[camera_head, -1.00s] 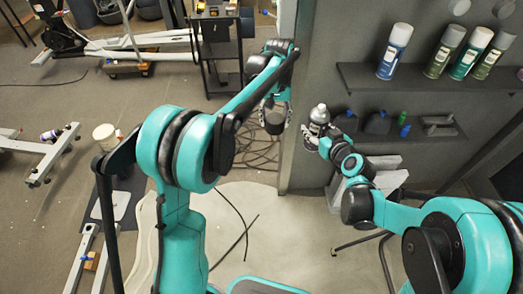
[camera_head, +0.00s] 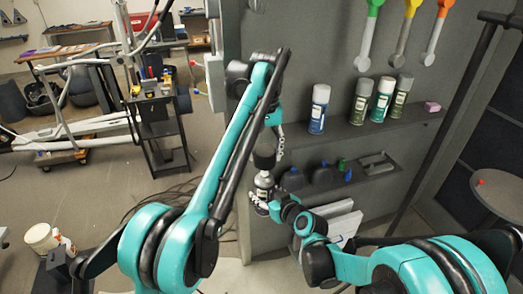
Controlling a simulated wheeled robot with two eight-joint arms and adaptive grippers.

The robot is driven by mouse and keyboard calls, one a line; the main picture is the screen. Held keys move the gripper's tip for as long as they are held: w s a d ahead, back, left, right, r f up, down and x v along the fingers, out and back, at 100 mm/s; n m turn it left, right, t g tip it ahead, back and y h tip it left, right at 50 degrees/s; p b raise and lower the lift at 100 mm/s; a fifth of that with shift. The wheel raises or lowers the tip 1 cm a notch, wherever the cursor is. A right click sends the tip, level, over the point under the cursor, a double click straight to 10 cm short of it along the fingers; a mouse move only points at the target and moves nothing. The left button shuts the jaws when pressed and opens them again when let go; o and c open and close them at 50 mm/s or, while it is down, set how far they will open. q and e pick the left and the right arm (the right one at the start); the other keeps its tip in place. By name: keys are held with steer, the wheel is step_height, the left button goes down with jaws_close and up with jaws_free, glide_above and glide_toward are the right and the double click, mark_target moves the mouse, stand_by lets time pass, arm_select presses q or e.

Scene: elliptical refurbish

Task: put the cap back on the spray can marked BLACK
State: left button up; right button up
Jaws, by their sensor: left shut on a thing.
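The spray can (camera_head: 264,182), grey with a pale label, is upright in front of the dark panel; its marking is too small to read. My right gripper (camera_head: 270,207) is shut on its lower part and holds it up. My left gripper (camera_head: 274,142) is directly above the can, partly hidden by its own arm, and is shut on a dark cap (camera_head: 265,157). The cap is over the can's top, hiding the nozzle. I cannot tell whether the cap is seated or only touching.
Several spray cans, one blue (camera_head: 319,108), stand on the upper shelf (camera_head: 350,132) right of the grippers. The lower shelf (camera_head: 372,178) holds dark bottles (camera_head: 325,174) and a grey tray-like piece (camera_head: 378,164). A black cart (camera_head: 163,128) stands left, beyond open floor.

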mark_target(265, 172)
arm_select(q)
steer(key=shift+f, duration=2.45)
steer(key=shift+s+f, duration=0.15)
steer(key=shift+f, duration=0.55)
stand_by(0.5)
steer(key=o, duration=0.8)
steer(key=shift+o, duration=0.4)
steer(key=o, duration=0.4)
steer(key=shift+o, duration=0.2)
steer(key=shift+r, duration=3.5)
steer(key=shift+a, duration=0.1)
